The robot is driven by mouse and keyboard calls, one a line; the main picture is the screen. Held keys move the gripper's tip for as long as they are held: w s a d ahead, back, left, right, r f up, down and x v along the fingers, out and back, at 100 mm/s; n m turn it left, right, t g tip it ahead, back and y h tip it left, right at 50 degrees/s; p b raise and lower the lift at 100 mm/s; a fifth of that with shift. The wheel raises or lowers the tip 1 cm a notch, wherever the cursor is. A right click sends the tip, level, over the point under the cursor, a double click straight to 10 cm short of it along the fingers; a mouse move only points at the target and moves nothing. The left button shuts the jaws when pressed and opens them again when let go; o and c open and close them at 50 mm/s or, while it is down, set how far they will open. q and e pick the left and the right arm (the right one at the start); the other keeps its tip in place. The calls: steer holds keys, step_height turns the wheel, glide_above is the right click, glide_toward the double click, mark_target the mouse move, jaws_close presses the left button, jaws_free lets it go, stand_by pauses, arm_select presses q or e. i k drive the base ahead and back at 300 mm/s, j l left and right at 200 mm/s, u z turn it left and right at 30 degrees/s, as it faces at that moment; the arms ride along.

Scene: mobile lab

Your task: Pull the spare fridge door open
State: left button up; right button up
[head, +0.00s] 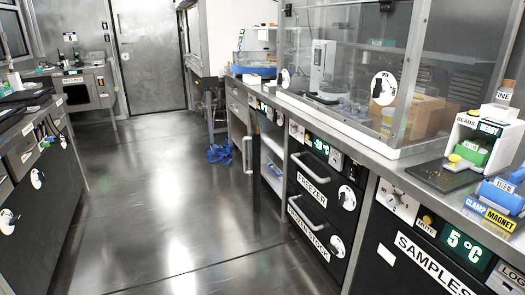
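No label reading "spare" is legible. In the head view, a dark cabinet door (256,172) along the right-hand counter stands swung out into the aisle, seen nearly edge-on. Its pale vertical handle (247,155) faces left. White interior shelves (272,172) show to the right of it, so this compartment is open; I cannot tell whether it is the spare fridge. Nearer on the same row, a black front labelled SAMPLES (432,262) looks shut, below a green 5 °C display (467,247). Neither of my grippers is in view.
The freezer drawer (314,180) and frozen stock drawer (310,228) look shut, with handles sticking out. A glass enclosure (350,60) stands on the right counter. Another bench (28,118) lines the left.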

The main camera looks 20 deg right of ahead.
mark_target(254, 138)
steer(key=i+j+z, duration=0.25)
steer(key=i, duration=0.35)
steer(key=i+j+z, duration=0.3)
steer(key=i+j, duration=0.2)
steer(key=i+j+z, duration=0.35)
steer(key=i+j, duration=0.2)
steer(key=i, duration=0.05)
